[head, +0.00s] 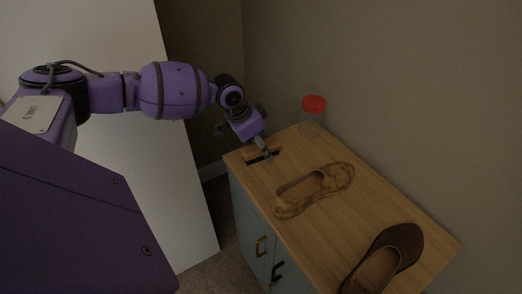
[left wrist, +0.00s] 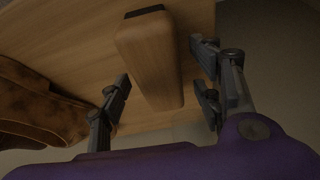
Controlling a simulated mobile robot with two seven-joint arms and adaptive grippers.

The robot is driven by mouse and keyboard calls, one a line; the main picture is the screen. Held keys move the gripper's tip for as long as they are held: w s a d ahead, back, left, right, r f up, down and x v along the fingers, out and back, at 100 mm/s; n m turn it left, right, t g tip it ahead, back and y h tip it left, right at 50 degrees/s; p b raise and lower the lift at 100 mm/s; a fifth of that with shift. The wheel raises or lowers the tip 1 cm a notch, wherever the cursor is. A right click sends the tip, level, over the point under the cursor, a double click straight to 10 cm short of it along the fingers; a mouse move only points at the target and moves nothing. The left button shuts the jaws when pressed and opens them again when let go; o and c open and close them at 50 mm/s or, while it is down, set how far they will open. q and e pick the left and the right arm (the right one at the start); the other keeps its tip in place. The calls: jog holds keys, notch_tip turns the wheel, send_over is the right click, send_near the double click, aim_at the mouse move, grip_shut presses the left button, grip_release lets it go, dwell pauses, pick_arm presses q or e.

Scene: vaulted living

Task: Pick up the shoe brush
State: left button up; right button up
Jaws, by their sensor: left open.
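The shoe brush (head: 252,155) is a small wooden block on the cabinet top (head: 330,215), near its far left corner. In the left wrist view, the brush (left wrist: 148,58) shows as a long wooden body with a dark end. My left gripper (head: 262,149) is at the brush and partly covers it. In the left wrist view, the open fingers of the gripper (left wrist: 163,92) stand on either side of the brush, with gaps visible. I cannot tell how far the fingertips are above the wood. My right gripper is not in view.
A brown patterned shoe (head: 335,178) lies beside the brush, and a darker shoe (head: 408,240) lies nearer the front. A clear jar with a red lid (head: 314,103) stands at the back by the wall. A white panel (head: 185,190) stands left of the cabinet.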

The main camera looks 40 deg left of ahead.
pick_arm(q)
jog(key=shift+f, duration=0.2)
dwell(0.4)
jog(key=c, duration=1.3)
jog(key=shift+r, duration=0.1)
notch_tip(320, 180, up, 3)
jog(key=shift+f, duration=0.15)
jog(key=s+d+r, duration=0.1)
jog(key=s+r, duration=0.2)
jog(key=s, duration=0.1)
jog(key=s+d+r+p, duration=0.1)
jog(key=s+d+r, duration=0.1)
jog(key=s+r, duration=0.2)
jog(key=s+d+r+p, duration=0.1)
jog(key=s+r, duration=0.2)
jog(key=s, duration=0.2)
jog(key=shift+s+d+r, duration=0.15)
jog(key=shift+s+r, duration=0.05)
jog(key=shift+r, duration=0.05)
